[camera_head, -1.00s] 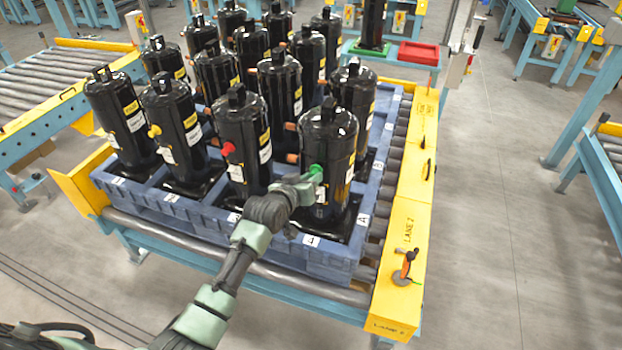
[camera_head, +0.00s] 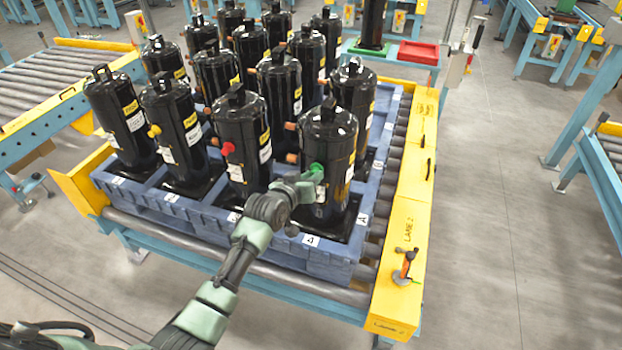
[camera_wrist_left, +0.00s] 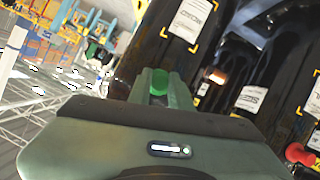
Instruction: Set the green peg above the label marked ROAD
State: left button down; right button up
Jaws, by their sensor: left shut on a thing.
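The green peg (camera_head: 317,168) is at the side of the front right black compressor (camera_head: 330,140), just above a white label (camera_head: 321,193) low on that compressor. My left gripper (camera_head: 311,179) is shut on the peg, against the compressor. In the left wrist view the green peg (camera_wrist_left: 160,80) shows between the finger tips (camera_wrist_left: 161,92). A white label (camera_wrist_left: 193,20) with upside-down letters, which may read ROAD, is near it on a black compressor. Whether the peg sits in a hole is hidden. My right gripper is out of view.
A red peg (camera_head: 228,149) and a yellow peg (camera_head: 155,131) are on neighbouring compressors. Several compressors stand close together in a blue pallet (camera_head: 330,262) on rollers. A yellow rail (camera_head: 408,230) with an orange-handled lever (camera_head: 405,267) runs along the right.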

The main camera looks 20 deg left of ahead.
pick_arm(q)
jog(key=shift+w, duration=0.4)
jog(key=c, duration=1.2)
grip_release()
jog(key=shift+s, duration=0.1)
